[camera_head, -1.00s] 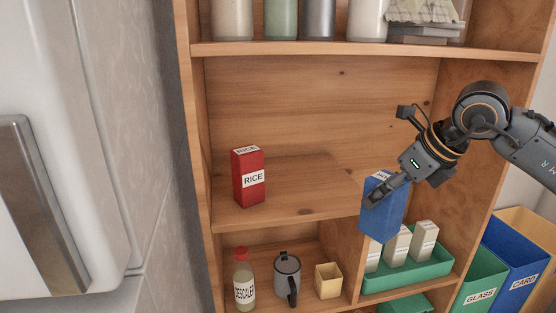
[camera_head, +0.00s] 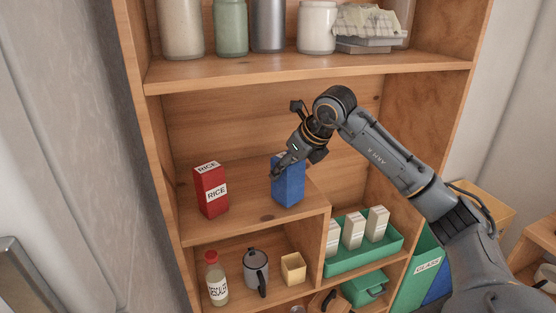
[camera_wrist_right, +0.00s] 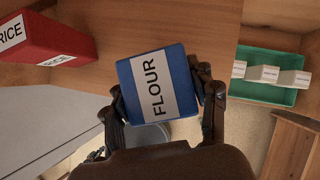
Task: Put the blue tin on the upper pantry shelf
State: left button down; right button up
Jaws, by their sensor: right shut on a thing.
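The blue tin (camera_head: 289,184) is upright over the right part of the shelf that bears the red rice box. Its white top label reads FLOUR in the right wrist view (camera_wrist_right: 153,84). My right gripper (camera_head: 279,170) is shut on the tin, with one finger on each side of it in the wrist view. The tin's underside is hidden, so I cannot tell whether it touches the shelf. The pantry shelf (camera_head: 250,212) has bare wood between the tin and the rice box. My left gripper is not in view.
The red rice box (camera_head: 211,190) stands left of the tin. Jars (camera_head: 231,28) line the board above.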

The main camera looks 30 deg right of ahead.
jog(key=w, duration=0.1)
jog(key=p, duration=0.1)
jog(key=w+p, duration=0.1)
jog(key=shift+w+a+r, duration=0.3)
jog(key=shift+r, duration=0.1)
jog(key=shift+p+x, duration=0.4)
jog(key=shift+x, duration=0.75)
jog(key=shift+s+d+f, duration=0.15)
jog(key=shift+s, duration=0.15)
jog(key=o, duration=1.5)
jog(key=shift+f, duration=0.15)
jog(key=b+v, duration=0.3)
jog(key=v, duration=0.3)
jog(key=shift+s+r, duration=0.2)
jog(key=shift+r, duration=0.15)
jog(key=shift+s+r, duration=0.25)
jog(key=shift+r, duration=0.15)
